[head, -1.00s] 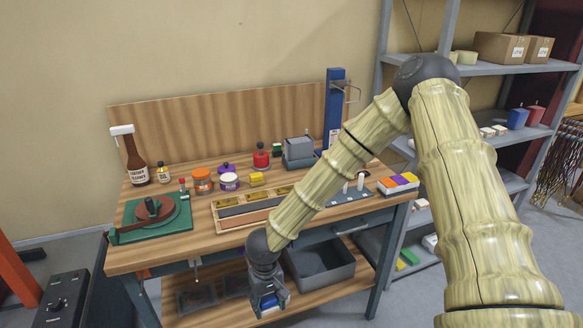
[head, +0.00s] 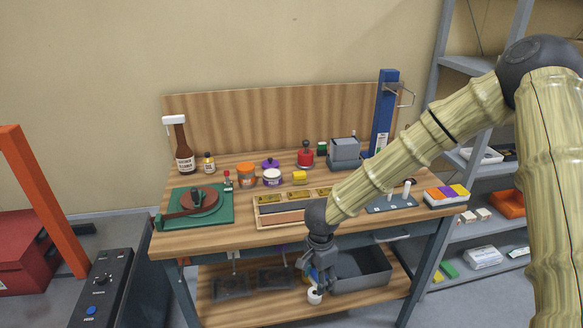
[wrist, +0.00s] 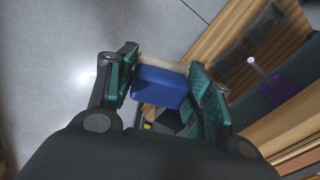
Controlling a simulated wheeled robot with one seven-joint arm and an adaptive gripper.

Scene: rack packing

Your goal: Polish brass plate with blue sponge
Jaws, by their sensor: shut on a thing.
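The blue sponge (wrist: 160,88) with a pale layer is clamped between the fingers of my gripper (wrist: 165,85) in the wrist view. In the head view my gripper (head: 318,275) hangs in front of the workbench, below the tabletop's front edge, with only a little blue showing. Which one is the task's plate I cannot tell.
Jars, a brown bottle (head: 183,150) and a grey box (head: 344,152) stand behind. A grey bin (head: 375,278) is on the lower shelf. A control box (head: 95,285) stands at front left.

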